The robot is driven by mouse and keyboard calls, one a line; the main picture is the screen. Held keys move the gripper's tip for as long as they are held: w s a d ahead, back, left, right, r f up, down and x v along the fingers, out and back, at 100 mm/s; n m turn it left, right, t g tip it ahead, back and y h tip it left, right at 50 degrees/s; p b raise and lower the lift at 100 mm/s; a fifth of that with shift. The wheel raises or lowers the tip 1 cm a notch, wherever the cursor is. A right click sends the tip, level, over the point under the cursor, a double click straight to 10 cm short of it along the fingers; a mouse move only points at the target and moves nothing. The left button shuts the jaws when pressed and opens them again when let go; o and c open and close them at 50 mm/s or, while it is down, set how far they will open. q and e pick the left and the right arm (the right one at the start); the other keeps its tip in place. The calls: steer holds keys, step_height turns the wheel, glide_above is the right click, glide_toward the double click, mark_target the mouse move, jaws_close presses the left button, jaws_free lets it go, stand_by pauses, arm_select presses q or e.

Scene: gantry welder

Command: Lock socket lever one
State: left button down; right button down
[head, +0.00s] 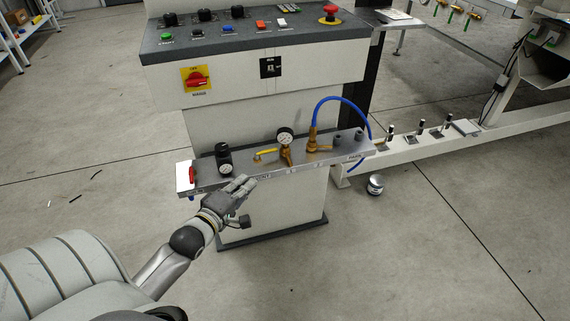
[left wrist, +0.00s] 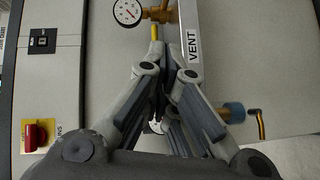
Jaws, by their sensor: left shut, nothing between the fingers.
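My left gripper (head: 242,184) is shut and empty at the front edge of the grey shelf (head: 215,183) on the console. In the left wrist view its fingers (left wrist: 168,65) come together just below a yellow lever (left wrist: 155,32) and beside a "VENT" label (left wrist: 192,46); I cannot tell whether they touch the lever. In the head view the yellow lever (head: 266,151) lies beside a brass valve with a gauge (head: 285,137). A brass fitting (head: 313,140) with a blue hose stands to its right. Which part is socket lever one is not marked. My right gripper is not in view.
A red-handled switch (head: 192,175) is at the shelf's left end, with a black regulator (head: 224,158) near it. The control panel (head: 255,38) overhangs above. A white rail with small upright levers (head: 421,126) runs off to the right. The floor in front is mostly clear.

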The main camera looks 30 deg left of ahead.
mark_target(275, 170)
arm_select(q)
steer(key=shift+w, duration=0.1)
